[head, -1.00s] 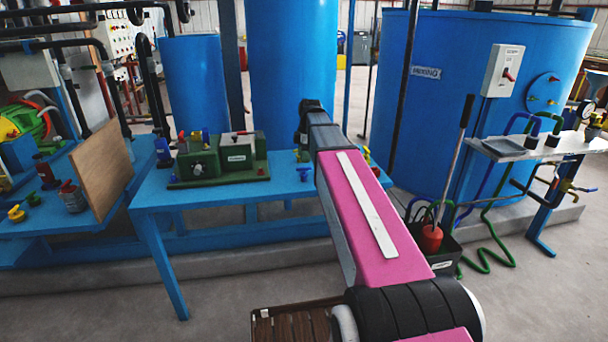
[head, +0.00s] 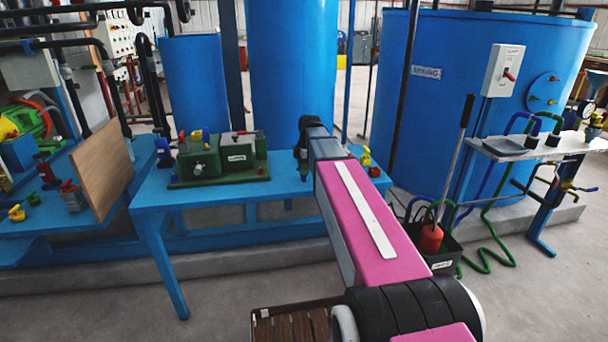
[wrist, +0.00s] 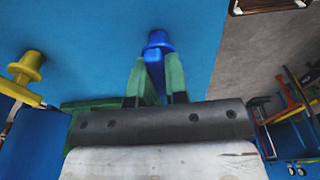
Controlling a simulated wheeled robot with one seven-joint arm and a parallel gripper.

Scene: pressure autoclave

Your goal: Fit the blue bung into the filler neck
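The blue bung (wrist: 157,42) stands on the blue bench top (wrist: 105,35) in the wrist view. The two green fingers of my gripper (wrist: 156,68) are on either side of it, with a gap between them. Whether they touch it is hidden. In the head view my gripper (head: 302,160) is low over the right part of the bench and covers most of the bung. I cannot clearly pick out the filler neck. A green unit (head: 218,158) with coloured fittings on top sits on the bench to the left of my gripper.
A yellow plug-like piece (wrist: 27,68) stands on the bench beside the blue bung. Blue tanks (head: 290,70) rise behind the bench. A wooden board (head: 103,168) leans at the left. A dark crate (head: 440,258) is on the floor at the right. The bench front is clear.

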